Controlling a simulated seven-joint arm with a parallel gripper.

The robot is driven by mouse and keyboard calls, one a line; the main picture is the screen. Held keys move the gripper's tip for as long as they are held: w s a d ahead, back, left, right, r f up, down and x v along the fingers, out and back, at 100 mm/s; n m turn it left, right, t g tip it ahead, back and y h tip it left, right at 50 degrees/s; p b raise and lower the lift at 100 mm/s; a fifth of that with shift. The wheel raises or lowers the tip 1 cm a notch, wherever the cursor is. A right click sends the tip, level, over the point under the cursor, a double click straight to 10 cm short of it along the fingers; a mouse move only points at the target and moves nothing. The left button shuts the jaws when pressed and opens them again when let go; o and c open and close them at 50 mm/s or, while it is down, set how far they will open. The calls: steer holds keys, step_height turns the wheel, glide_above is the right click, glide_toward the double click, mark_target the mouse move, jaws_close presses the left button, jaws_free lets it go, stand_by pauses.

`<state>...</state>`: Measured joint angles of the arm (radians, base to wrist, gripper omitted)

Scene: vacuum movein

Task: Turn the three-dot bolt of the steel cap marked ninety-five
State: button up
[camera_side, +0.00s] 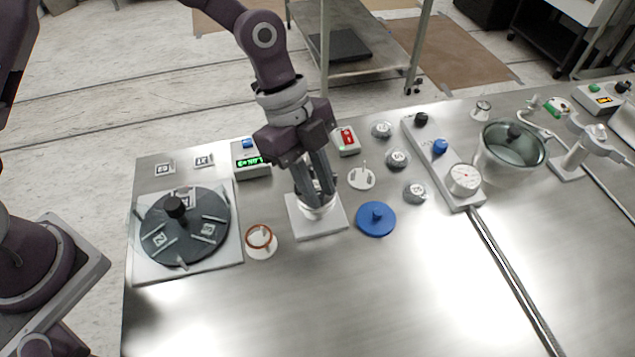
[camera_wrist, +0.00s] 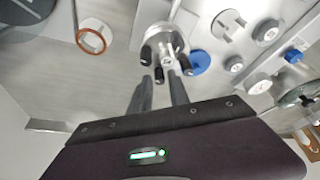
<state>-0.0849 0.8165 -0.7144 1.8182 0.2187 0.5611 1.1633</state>
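A round steel cap (camera_wrist: 163,38) stands on a pale square plate (camera_wrist: 152,12) in the wrist view. Several black-tipped bolts rise around its rim. One black bolt (camera_wrist: 159,75) shows nearest my gripper (camera_wrist: 160,76), between the fingertips, with gaps seen at its sides. Another bolt (camera_wrist: 187,66) is to its right and one (camera_wrist: 146,56) to its left. The dot marks and the number are too small to read. In the side view my gripper (camera_side: 318,198) points down over the cap and hides most of it; the square plate (camera_side: 330,228) shows beneath. The fingers are apart.
A blue knobbed disc (camera_side: 376,219) lies right of the plate. A white piece with an orange ring (camera_side: 260,241) lies left, near a dark round plate (camera_side: 185,245). Small steel caps (camera_side: 397,159) and a red-faced box (camera_side: 347,140) stand behind. The front of the table is clear.

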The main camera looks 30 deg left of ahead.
steer(key=v, duration=0.7)
steer(key=shift+o, duration=1.4)
steer(key=shift+w+d+r+m, duration=0.15)
steer(key=shift+d+m, duration=0.1)
steer(key=shift+m, duration=0.45)
steer(key=shift+w+d+m+g, duration=0.15)
steer(key=shift+m+g, duration=0.15)
steer(key=shift+m, duration=0.25)
steer(key=shift+w+d+m+g, duration=0.15)
steer(key=shift+m+g, duration=0.15)
steer(key=shift+m, duration=0.25)
steer(key=shift+w+m+g+y, duration=0.3)
steer(key=shift+m+y, duration=0.1)
steer(key=shift+m, duration=0.6)
steer(key=shift+f+m, duration=0.3)
steer(key=shift+f, duration=0.15)
steer(key=x, duration=0.6)
steer(key=shift+s+f, duration=0.15)
steer(key=shift+s, duration=0.05)
steer(key=shift+c, duration=0.4)
